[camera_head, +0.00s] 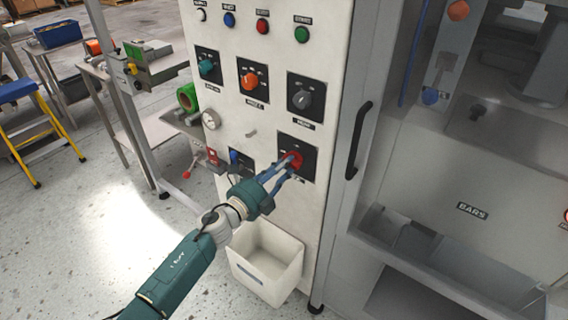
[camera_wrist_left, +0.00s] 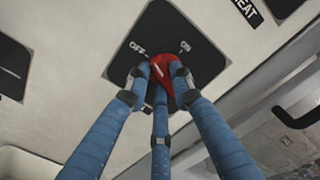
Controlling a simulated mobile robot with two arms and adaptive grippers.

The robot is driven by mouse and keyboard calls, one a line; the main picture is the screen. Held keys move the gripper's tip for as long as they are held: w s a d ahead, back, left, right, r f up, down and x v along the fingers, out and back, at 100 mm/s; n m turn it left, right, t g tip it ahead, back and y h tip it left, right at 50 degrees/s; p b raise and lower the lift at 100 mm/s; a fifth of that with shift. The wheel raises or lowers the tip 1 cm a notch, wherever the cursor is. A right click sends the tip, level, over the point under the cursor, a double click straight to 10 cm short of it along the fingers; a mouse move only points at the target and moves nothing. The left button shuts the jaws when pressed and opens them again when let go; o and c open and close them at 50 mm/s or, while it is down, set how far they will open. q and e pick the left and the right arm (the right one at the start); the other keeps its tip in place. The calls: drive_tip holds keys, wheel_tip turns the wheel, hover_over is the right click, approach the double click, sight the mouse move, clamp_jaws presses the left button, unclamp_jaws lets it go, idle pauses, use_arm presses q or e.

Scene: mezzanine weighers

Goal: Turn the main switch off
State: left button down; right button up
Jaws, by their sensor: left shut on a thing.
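A red rotary switch (camera_head: 295,158) sits on a black square plate low on the right side of the white panel. My left gripper (camera_head: 283,170) reaches it from the lower left and is shut on it. In the left wrist view the blue fingers close around the red knob (camera_wrist_left: 162,68). The plate carries the words OFF at left and ON at right. A short white mark shows on the knob, but I cannot tell which word it points to. The switch's name label is hidden, so I cannot read it as main. My right gripper is not in view.
Above are a grey knob (camera_head: 303,98), an orange knob (camera_head: 249,81) and a teal knob (camera_head: 206,67). A blue knob (camera_head: 235,157) is just left. A black door handle (camera_head: 358,140) stands close to the right.

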use_arm(q)
drive_tip(key=shift+f+n+p, duration=0.2)
drive_tip(key=shift+n+p, duration=0.3)
drive_tip(key=shift+n, duration=1.4)
drive_tip(key=shift+s, duration=0.1)
drive_tip(key=c, duration=1.5)
unclamp_jaws()
drive_tip(key=v, duration=1.2)
drive_tip(key=shift+f, duration=0.1)
